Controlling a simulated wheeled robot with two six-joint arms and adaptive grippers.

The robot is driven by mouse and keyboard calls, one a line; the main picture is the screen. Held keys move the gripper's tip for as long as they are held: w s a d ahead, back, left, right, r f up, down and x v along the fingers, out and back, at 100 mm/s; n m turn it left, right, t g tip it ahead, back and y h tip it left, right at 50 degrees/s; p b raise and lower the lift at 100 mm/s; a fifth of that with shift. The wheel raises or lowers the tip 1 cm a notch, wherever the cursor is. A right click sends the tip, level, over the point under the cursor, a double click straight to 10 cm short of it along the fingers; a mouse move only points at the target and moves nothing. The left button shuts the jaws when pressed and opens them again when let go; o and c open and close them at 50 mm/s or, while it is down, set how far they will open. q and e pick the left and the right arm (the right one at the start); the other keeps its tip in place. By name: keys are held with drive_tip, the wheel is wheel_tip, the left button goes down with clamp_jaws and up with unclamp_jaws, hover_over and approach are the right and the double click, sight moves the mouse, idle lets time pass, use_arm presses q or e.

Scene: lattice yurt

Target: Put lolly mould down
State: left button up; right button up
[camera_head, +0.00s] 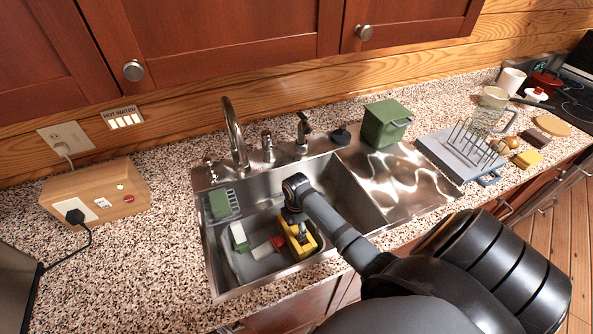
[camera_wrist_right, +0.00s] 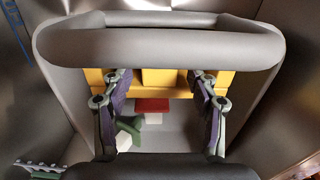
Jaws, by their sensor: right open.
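A yellow blocky piece, which looks like the lolly mould (camera_head: 301,246), lies in the grey tub in the sink, at the tub's right side. It also shows in the right wrist view (camera_wrist_right: 160,78), partly hidden behind the tub's rim. My right gripper (camera_head: 294,222) reaches down into the tub at the yellow piece. In the wrist view its two fingers (camera_wrist_right: 158,92) are apart, with the yellow piece near the tips; I cannot tell whether they touch it. My left gripper is not in view.
The grey tub (camera_head: 243,268) also holds a green-and-white block (camera_head: 239,237) and a red-and-white item (camera_head: 268,246). A tap (camera_head: 234,130) rises behind the sink. A green box (camera_head: 386,123) and a dish rack (camera_head: 463,155) stand to the right.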

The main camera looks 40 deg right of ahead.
wheel_tip(320, 180, up, 13)
drive_tip(key=b, duration=0.2)
idle(0.6)
